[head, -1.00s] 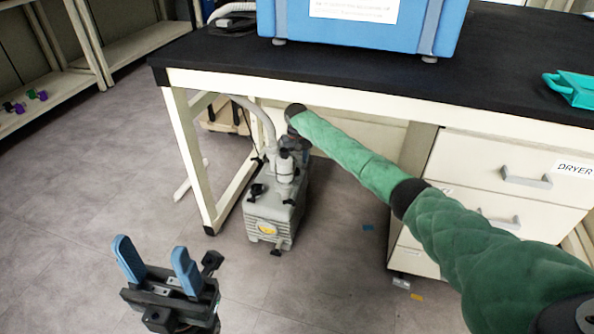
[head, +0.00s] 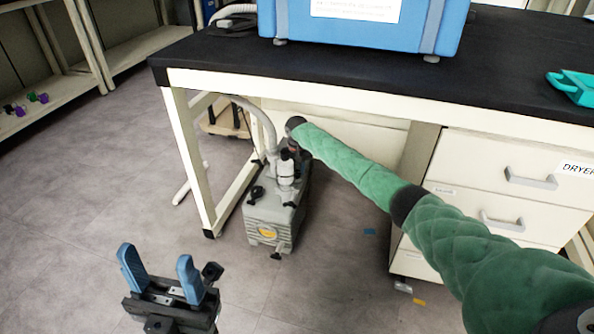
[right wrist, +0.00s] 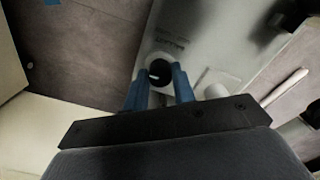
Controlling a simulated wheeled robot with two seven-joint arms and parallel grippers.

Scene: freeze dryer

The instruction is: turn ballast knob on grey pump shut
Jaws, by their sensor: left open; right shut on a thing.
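The grey pump (head: 271,221) stands on the floor under the bench, below the table edge. The ballast knob (right wrist: 160,72), round and black with a short white mark, shows in the right wrist view on the pump's pale top. My right gripper (right wrist: 160,84) is shut on it, with a blue finger on each side. In the head view my right arm reaches down to the pump top, and the knob cannot be made out there. My left gripper (head: 160,271) is open and empty, in front of the bench, apart from the pump.
A pale hose (head: 262,118) rises from the pump beside the bench leg (head: 193,165). The bench top (head: 390,75) overhangs the pump and carries a blue machine (head: 365,25). White drawers (head: 492,190) stand to the right. The floor left of the bench is clear.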

